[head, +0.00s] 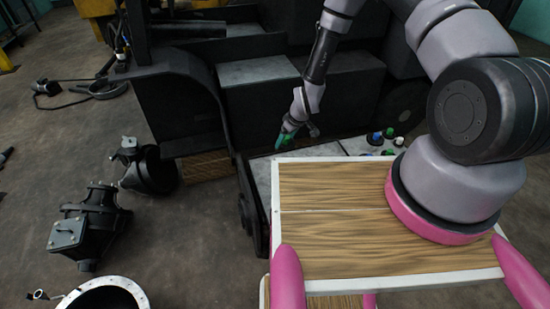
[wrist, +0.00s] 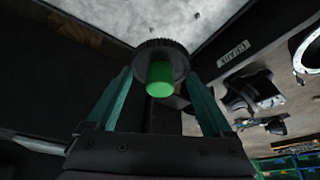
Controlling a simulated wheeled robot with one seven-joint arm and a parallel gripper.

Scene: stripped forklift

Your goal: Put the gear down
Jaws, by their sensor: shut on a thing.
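The gear (head: 279,142) is small and mostly hidden behind my fingers in the head view. In the wrist view the gear (wrist: 178,50) is a dark toothed disc with a bright green hub. My gripper (head: 286,134) has green-teal fingers pointing down. In the wrist view my gripper (wrist: 160,88) is shut on the gear, one finger on each side of the green hub. A light grey speckled surface (head: 257,172) lies below and beside the gear. It also shows in the wrist view (wrist: 200,15). I cannot tell whether the gear touches it.
Several small parts with green, blue and white tops (head: 385,138) stand at the right of the grey surface. The dark forklift body (head: 300,100) rises behind. Dark machine parts (head: 90,228) lie on the floor at the left. A wooden-topped panel (head: 330,215) is in front.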

